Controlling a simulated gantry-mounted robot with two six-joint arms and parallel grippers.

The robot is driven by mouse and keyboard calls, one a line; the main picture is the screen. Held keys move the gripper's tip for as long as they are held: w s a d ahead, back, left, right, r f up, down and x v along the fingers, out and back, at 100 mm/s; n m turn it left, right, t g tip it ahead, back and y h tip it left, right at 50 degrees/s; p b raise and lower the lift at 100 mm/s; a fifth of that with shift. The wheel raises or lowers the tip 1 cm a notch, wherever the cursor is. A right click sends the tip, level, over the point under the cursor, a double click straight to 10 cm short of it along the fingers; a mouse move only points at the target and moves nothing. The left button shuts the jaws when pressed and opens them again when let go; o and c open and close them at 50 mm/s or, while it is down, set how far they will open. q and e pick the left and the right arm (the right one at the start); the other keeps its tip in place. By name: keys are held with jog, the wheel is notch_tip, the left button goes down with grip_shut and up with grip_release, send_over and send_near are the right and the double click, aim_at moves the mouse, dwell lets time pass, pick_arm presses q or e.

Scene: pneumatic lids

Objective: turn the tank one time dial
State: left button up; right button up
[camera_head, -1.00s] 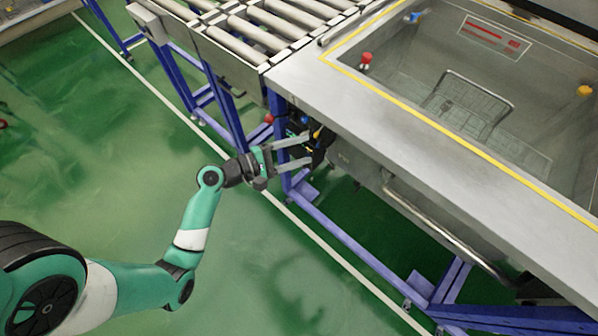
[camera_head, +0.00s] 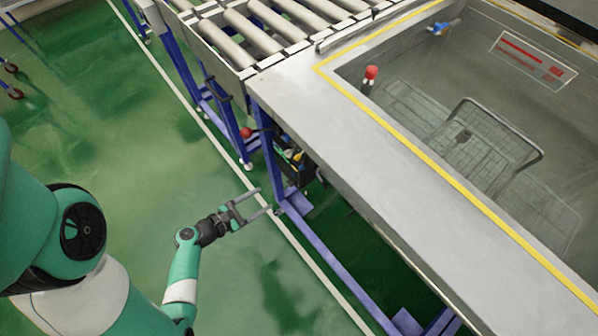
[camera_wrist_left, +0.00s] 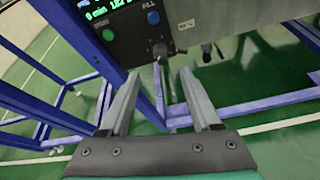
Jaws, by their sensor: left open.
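The black control panel (camera_head: 292,160) is mounted under the near-left end of the steel tank. In the left wrist view the panel (camera_wrist_left: 100,20) shows a green lit display (camera_wrist_left: 104,8), a blue button (camera_wrist_left: 153,17) and a green button (camera_wrist_left: 108,35). A small grey knob (camera_wrist_left: 160,50) shows at its lower edge; I cannot tell whether it is the tank one time dial. My left gripper (camera_head: 265,199) is open and empty, apart from the panel and left of it. Its fingers (camera_wrist_left: 160,75) point toward the panel. My right gripper is not in view.
The steel tank top (camera_head: 330,130) overhangs the panel. A blue frame leg (camera_head: 268,150) stands between my gripper and the panel's left side. A roller conveyor (camera_head: 260,35) joins the tank at the back. The green floor (camera_head: 150,160) on the left is free.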

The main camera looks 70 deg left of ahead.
aim_at(288, 184)
pick_arm(q)
jog(key=b+x, duration=0.7)
jog(key=x, duration=0.4)
jog(key=shift+f+b, duration=0.2)
jog(key=shift+b, duration=0.1)
grip_shut()
